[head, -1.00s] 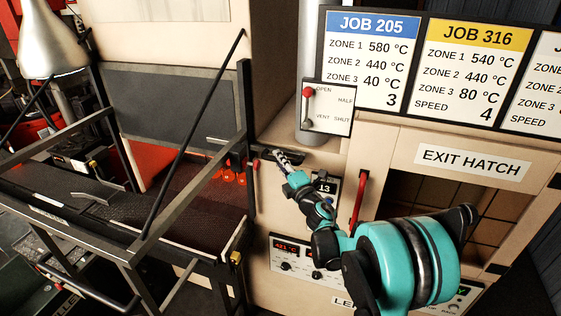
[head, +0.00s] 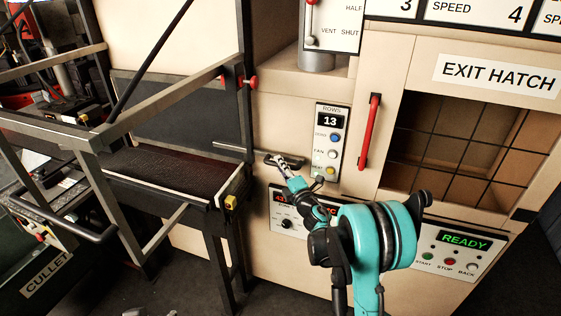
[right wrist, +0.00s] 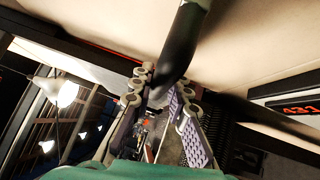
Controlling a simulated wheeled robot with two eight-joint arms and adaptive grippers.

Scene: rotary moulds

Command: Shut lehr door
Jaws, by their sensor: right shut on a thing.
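The lehr door (head: 175,110) is a dark grey panel at the left of the cream lehr. Its lower edge is close above the dark belt (head: 160,175); I cannot tell whether a thin gap remains. A metal bar (head: 232,148) runs from the door to a black handle (head: 272,158) at the right. My right gripper (head: 287,164) is shut on this handle. In the right wrist view the handle (right wrist: 182,45) is a thick black rod reaching between the fingers (right wrist: 162,95). My left gripper is not in view.
A red upright handle (head: 369,132) stands beside the exit hatch (head: 450,150). A control panel (head: 331,142) reading 13 is close right of my gripper. A metal frame (head: 120,130) flanks the belt at the left. A vent lever plate (head: 335,25) is above.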

